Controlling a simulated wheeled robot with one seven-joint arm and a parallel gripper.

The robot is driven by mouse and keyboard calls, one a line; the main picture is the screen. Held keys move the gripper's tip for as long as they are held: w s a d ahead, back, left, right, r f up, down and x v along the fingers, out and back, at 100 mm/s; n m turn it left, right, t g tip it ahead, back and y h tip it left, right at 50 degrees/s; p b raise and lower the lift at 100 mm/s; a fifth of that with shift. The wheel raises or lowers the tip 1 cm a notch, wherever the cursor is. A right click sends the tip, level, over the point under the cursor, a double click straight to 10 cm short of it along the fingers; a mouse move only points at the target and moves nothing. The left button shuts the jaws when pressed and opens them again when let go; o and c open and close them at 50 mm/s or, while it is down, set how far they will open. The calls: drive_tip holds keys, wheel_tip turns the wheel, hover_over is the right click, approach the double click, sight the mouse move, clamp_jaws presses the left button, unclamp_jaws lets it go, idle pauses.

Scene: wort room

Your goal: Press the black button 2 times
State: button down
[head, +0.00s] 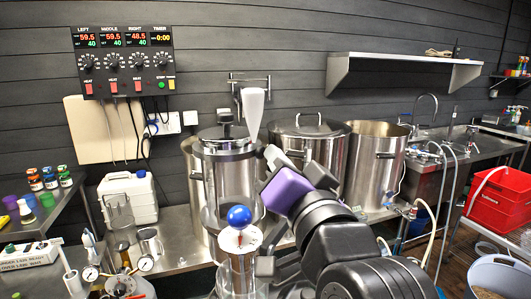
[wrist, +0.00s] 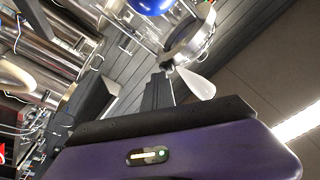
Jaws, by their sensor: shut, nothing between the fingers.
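A black control panel (head: 125,62) with red displays hangs on the back wall at the upper left of the head view. It carries black round knobs (head: 112,61), red heat switches (head: 113,87), a green start button (head: 161,85) and a small orange-yellow one. I cannot make out a separate black button for certain. My gripper (head: 271,156), dark with a purple wrist part, is raised at the middle, right of and well apart from the panel. In the wrist view, its dark fingers (wrist: 158,92) are together and empty.
A white jug (head: 130,195) and metal cups crowd the bench below the panel. The wall around the panel is mostly clear.

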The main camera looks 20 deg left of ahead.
idle(0.3)
drive_tip(key=shift+s+d, duration=0.25)
drive_tip(key=shift+d, duration=0.55)
drive_tip(key=d, duration=0.2)
drive_tip(key=s+d+p, duration=0.1)
drive_tip(key=d, duration=0.2)
drive_tip(key=shift+s+a, duration=0.1)
drive_tip(key=shift+a, duration=0.05)
idle(2.5)
